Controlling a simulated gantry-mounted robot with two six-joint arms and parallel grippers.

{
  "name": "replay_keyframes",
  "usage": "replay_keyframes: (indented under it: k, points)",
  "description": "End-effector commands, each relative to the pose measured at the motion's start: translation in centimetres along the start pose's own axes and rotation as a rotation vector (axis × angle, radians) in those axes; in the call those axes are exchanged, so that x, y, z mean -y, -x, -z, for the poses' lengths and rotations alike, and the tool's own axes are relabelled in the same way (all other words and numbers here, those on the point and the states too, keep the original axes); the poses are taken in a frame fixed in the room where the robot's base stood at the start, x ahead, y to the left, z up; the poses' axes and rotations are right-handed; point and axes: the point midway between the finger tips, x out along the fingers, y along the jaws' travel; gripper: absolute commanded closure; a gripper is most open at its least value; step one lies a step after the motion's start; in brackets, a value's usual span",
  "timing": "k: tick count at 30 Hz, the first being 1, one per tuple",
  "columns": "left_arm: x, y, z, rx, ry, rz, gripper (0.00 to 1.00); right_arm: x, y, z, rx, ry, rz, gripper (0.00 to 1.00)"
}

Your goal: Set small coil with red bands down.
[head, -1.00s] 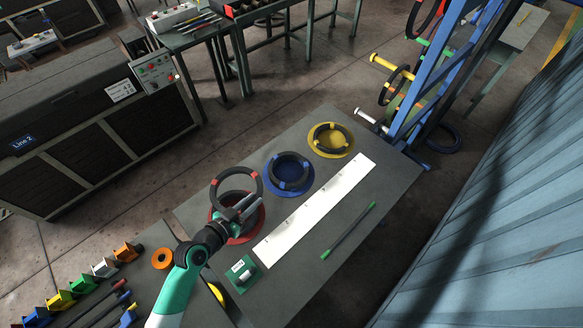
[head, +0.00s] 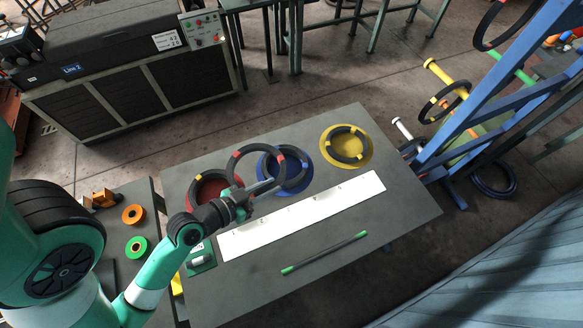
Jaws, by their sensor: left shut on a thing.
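My left gripper (head: 243,198) is shut on the small dark coil with red bands (head: 256,147). The coil is tilted up above the table, in front of the gap between the red dish (head: 193,203) and the blue dish (head: 262,160), overlapping the blue dish's left side. The red dish holds a dark coil with a yellow mark, partly hidden by the gripper. The blue dish holds a dark coil with blue bands (head: 303,168). The yellow dish (head: 369,148) holds a coil with yellow bands (head: 347,128). My right gripper is not in view.
A white marked strip (head: 315,212) and a green-ended rod (head: 325,253) lie on the grey table (head: 400,212). A green block (head: 201,262) sits left of the strip. A blue rack (head: 480,100) with hanging coils stands to the right. The table's right front is clear.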

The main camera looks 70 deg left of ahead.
Motion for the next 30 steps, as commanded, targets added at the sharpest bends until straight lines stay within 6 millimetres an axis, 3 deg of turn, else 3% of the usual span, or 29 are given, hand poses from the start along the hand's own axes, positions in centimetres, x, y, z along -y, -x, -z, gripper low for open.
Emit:
replay_keyframes:
  k: [8,15,23,30]
  points:
    - [1.9,-7.8,-0.1,-0.008,-0.003,0.000,1.00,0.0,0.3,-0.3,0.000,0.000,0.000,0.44]
    - [2.7,-13.1,-3.0,-0.005,-0.001,0.001,1.00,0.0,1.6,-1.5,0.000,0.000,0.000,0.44]
    - [2.9,-14.2,-3.5,-0.006,-0.002,0.001,1.00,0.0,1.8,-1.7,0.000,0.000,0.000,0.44]
    - [2.9,-15.9,-6.5,-0.004,-0.001,0.001,1.00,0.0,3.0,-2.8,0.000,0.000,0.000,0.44]
